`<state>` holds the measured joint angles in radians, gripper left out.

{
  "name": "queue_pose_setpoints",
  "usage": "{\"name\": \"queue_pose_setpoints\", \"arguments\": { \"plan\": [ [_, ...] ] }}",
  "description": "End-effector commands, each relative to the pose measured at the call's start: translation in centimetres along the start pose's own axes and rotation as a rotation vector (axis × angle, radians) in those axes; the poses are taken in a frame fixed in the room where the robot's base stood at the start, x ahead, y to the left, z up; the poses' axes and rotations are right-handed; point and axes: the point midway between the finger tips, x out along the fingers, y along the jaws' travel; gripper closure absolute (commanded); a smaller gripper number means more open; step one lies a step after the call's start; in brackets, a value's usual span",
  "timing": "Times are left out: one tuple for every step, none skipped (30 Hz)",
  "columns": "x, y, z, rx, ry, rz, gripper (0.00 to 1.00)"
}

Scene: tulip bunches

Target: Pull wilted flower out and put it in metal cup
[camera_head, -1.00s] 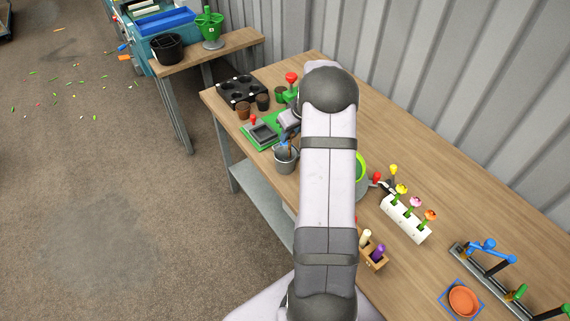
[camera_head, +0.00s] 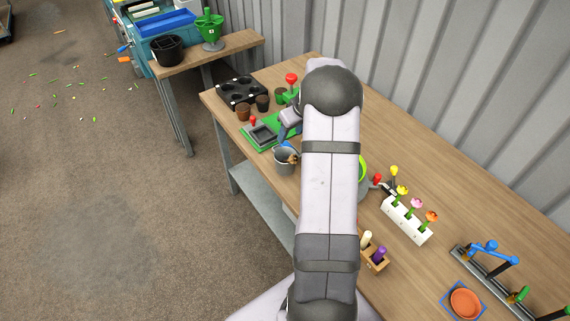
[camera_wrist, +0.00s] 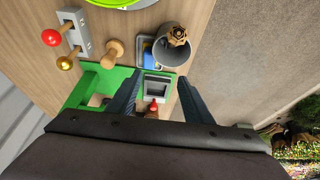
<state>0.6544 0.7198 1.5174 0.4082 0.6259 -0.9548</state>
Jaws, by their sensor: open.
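The grey metal cup (camera_head: 284,161) stands near the table's front edge. The wilted flower (camera_wrist: 177,36), brown with a curled head, is in the cup, its head at the rim; the cup also shows in the wrist view (camera_wrist: 168,56). My gripper (camera_wrist: 156,84) is open and empty, apart from the cup and flower, with its fingers over the green tray. In the head view my arm partly hides the gripper. The white planter block (camera_head: 405,222) holds yellow, pink and orange tulips, right of my arm.
A green tray (camera_head: 250,133) with a grey dish lies beside the cup. Brown pots (camera_head: 243,112) and a black pot tray (camera_head: 240,92) stand at the far left end. A wooden holder (camera_head: 375,262), a tool rack and an orange saucer (camera_head: 465,302) are nearer right.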

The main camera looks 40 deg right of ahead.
Motion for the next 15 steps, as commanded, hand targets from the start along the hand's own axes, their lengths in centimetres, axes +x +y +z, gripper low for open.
{"name": "queue_pose_setpoints", "arguments": {
  "plan": [
    [-0.5, 0.1, 0.1, 0.0, 0.002, 0.002, 0.54],
    [-0.8, 0.0, 0.1, 0.001, 0.002, 0.002, 0.54],
    [-1.4, 0.1, 0.1, 0.002, 0.003, 0.002, 0.54],
    [-1.8, 0.1, 0.1, 0.002, 0.003, 0.002, 0.54],
    [-2.2, 0.1, 0.1, 0.002, 0.002, 0.001, 0.54],
    [-2.7, 0.1, 0.1, 0.001, 0.003, 0.002, 0.54],
    [-3.0, 0.1, 0.1, 0.001, 0.002, 0.002, 0.54],
    [-3.4, 0.1, 0.1, 0.001, 0.002, 0.002, 0.54],
    [-3.9, 0.1, 0.1, 0.001, 0.002, 0.002, 0.54],
    [-4.2, 0.0, 0.1, 0.001, 0.002, 0.001, 0.54],
    [-4.4, 0.0, 0.1, 0.001, 0.001, 0.001, 0.54],
    [-4.8, 0.0, 0.1, 0.002, 0.001, 0.001, 0.54],
    [-4.9, 0.0, 0.1, 0.002, 0.001, 0.0, 0.54],
    [-5.1, 0.0, 0.1, 0.002, 0.0, 0.0, 0.54],
    [-5.3, 0.0, 0.1, 0.002, 0.0, 0.0, 0.54]
  ]
}}
